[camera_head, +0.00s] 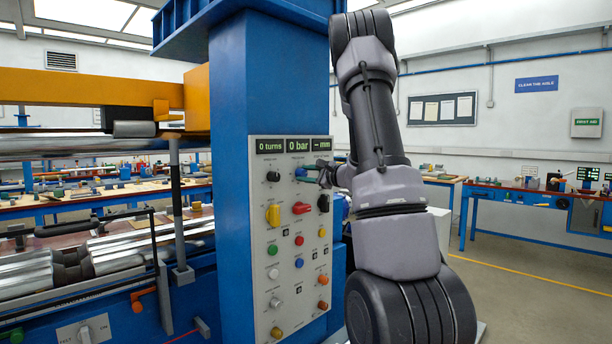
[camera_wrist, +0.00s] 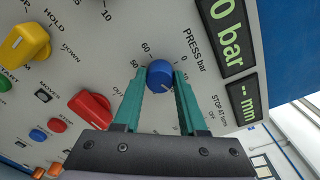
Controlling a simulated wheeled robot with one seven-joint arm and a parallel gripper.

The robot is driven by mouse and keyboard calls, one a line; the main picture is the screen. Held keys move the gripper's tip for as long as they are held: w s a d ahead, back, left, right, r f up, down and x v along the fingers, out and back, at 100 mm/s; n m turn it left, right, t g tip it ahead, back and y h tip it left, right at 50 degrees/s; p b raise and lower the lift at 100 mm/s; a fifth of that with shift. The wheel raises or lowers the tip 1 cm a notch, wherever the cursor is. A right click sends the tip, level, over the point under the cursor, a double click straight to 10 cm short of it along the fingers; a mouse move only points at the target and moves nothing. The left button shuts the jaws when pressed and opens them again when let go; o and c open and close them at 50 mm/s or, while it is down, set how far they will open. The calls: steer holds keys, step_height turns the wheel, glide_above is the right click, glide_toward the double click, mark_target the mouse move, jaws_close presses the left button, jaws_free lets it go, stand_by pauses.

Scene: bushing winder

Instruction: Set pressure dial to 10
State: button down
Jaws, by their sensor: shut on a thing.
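The pressure dial is a round blue knob (camera_wrist: 160,74) labelled "PRESS bar" on the grey control panel (camera_head: 264,210). A scale with 0, 10, 50 and 60 among its numbers surrounds it. In the wrist view my gripper (camera_wrist: 160,82) has its two green fingers on either side of the knob, shut on it. In the head view the blue knob (camera_head: 301,172) shows at the panel's upper part, with my gripper (camera_head: 318,170) at it, partly hidden by my arm. The pressure display (camera_head: 298,145) reads "0 bar".
A red lever knob (camera_wrist: 90,108) sits close to the left finger in the wrist view. A yellow knob (camera_wrist: 24,44) lies farther left. Other displays beside the pressure one read "0 turns" and "-- mm". Several buttons fill the panel's lower part.

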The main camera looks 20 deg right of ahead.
steer(key=shift+f+n, duration=0.15)
steer(key=shift+n, duration=1.95)
steer(key=shift+c, duration=2.3)
jaws_free()
steer(key=shift+s, duration=0.15)
steer(key=v, duration=1)
steer(key=shift+s, duration=0.35)
